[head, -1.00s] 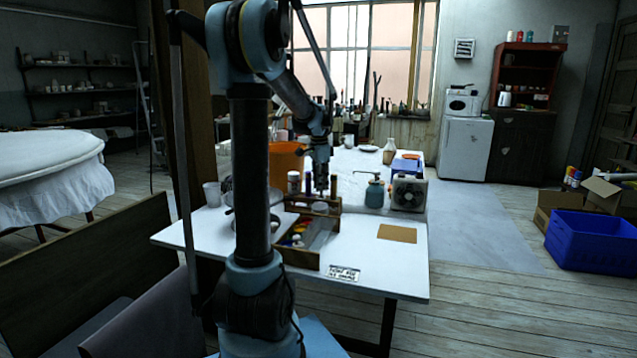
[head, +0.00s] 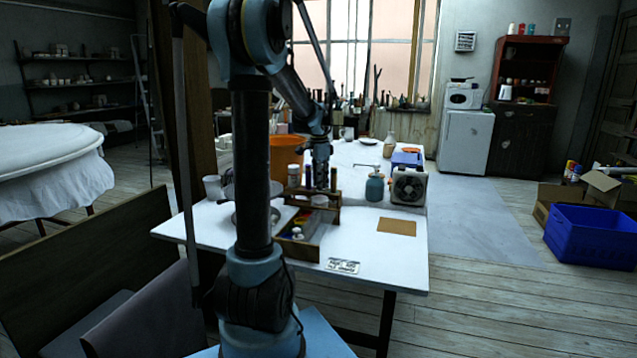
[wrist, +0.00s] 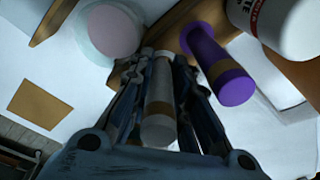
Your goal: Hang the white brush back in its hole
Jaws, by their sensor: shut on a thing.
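My gripper (wrist: 157,72) is shut on the white brush (wrist: 159,102), seen in the wrist view as a pale cylinder with a tan band. The brush's far end is hidden between the fingers and against the wooden rack (wrist: 169,40). I cannot tell whether it is in a hole. A purple-handled brush (wrist: 217,66) stands in the rack just right of my gripper. In the head view, my gripper (head: 320,178) is small and dark over the back of the wooden caddy (head: 308,252), and the white brush cannot be made out there.
A white jar with red print (wrist: 280,22) is close at the upper right. A round pinkish-white container (wrist: 113,33) is at the upper left. A teal bottle (head: 375,188) and a fan box (head: 408,188) stand right of the caddy. The table by the tan board (head: 397,227) is clear.

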